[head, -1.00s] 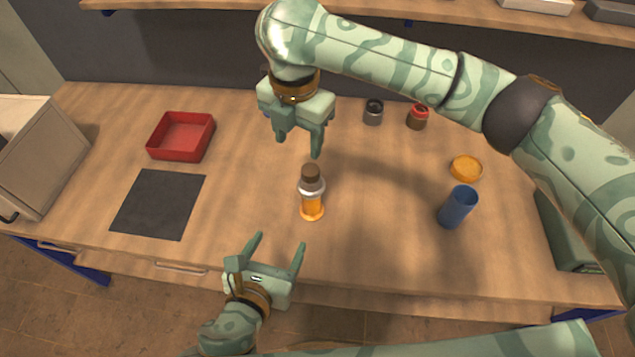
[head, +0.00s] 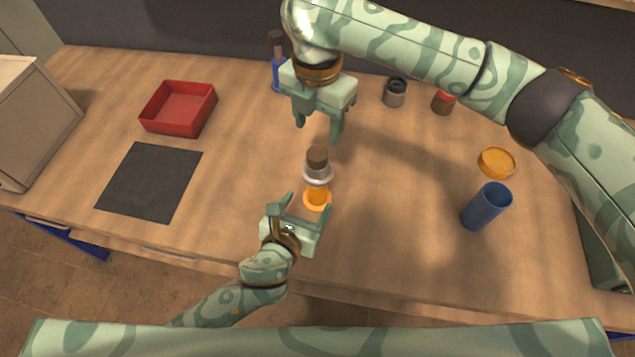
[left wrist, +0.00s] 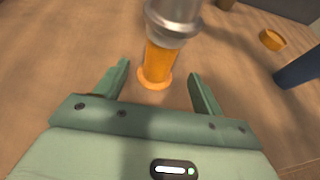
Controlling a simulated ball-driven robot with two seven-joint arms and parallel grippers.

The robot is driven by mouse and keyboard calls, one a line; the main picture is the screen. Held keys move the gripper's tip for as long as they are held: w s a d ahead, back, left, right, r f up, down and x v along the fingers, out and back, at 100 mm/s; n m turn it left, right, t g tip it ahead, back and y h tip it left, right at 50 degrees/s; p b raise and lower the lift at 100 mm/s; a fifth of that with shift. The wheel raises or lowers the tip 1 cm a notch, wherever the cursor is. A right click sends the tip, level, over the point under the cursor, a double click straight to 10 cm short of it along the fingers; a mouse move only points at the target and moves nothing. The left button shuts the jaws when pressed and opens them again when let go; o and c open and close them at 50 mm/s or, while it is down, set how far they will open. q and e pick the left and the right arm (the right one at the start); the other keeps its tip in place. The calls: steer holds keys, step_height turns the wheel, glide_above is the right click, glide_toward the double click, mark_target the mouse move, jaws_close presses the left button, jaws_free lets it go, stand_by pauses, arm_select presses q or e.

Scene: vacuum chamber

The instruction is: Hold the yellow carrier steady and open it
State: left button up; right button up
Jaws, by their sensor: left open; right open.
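The yellow carrier (head: 316,194) stands upright on the bench, with a silver collar and a brown knob (head: 317,157) on top. In the left wrist view the carrier (left wrist: 158,64) shows between and just beyond the fingertips. My left gripper (head: 302,203) is open, low at the near side of the carrier, its fingers pointing toward it; it also shows in the left wrist view (left wrist: 160,78). My right gripper (head: 318,130) is open and empty, pointing down above and behind the carrier's knob. Whether a left finger touches the carrier I cannot tell.
A blue cup (head: 486,207) and an orange dish (head: 496,162) stand to the right. A red tray (head: 178,108) and a dark mat (head: 150,182) lie to the left. A grey jar (head: 395,92), a red-topped jar (head: 443,102) and a blue item with a brown top (head: 277,62) are at the back.

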mark_target(314, 194)
arm_select(q)
steer(key=x, duration=0.7)
steer(key=shift+w+d+f, duration=0.15)
steer(key=shift+w+f, duration=0.05)
steer(key=shift+w, duration=0.05)
